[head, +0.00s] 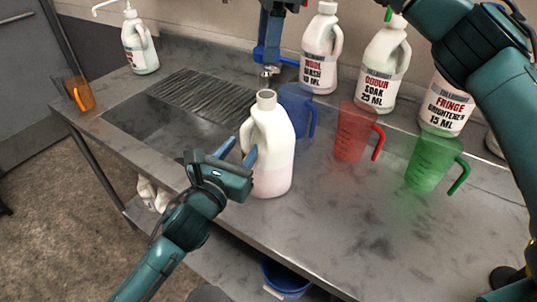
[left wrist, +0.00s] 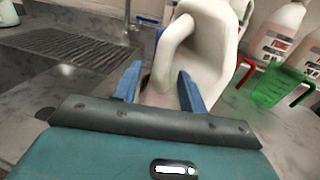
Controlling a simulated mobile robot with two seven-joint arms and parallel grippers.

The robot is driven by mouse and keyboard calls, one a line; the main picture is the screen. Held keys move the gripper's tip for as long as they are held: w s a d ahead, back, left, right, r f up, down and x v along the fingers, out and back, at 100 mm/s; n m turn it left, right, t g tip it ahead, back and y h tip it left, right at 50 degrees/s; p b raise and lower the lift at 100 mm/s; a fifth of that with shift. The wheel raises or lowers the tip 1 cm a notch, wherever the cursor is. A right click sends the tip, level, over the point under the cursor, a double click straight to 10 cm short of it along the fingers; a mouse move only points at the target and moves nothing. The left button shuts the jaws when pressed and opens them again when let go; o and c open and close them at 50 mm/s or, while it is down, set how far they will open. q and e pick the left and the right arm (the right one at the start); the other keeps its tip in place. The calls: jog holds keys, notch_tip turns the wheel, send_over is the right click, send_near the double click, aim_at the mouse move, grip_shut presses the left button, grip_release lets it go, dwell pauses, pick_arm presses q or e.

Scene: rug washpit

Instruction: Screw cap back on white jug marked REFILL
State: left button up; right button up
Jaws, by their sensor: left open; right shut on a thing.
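The white jug (head: 272,150) stands upright near the front edge of the steel bench, with pinkish contents low down. Its bare neck points up, and no REFILL marking shows. In the left wrist view the white jug (left wrist: 208,45) is straight ahead, its handle towards me. My left gripper (head: 236,152) is open at the jug's handle side; its blue fingers (left wrist: 160,92) stand either side of the lower handle area, and contact is unclear. My right gripper (head: 268,58) is above and behind the neck, shut on a small greyish thing, apparently the cap, mostly hidden.
Blue (head: 297,108), red (head: 352,132) and green (head: 428,160) measuring jugs stand right of the white jug. Labelled bottles (head: 320,50) line the wall. A sink (head: 165,125) with a ribbed drainer lies left. An orange cup (head: 82,94) and pump bottle (head: 139,45) stand farther left.

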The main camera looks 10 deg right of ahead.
pick_arm(q)
jog(key=shift+x, duration=1.25)
grip_shut()
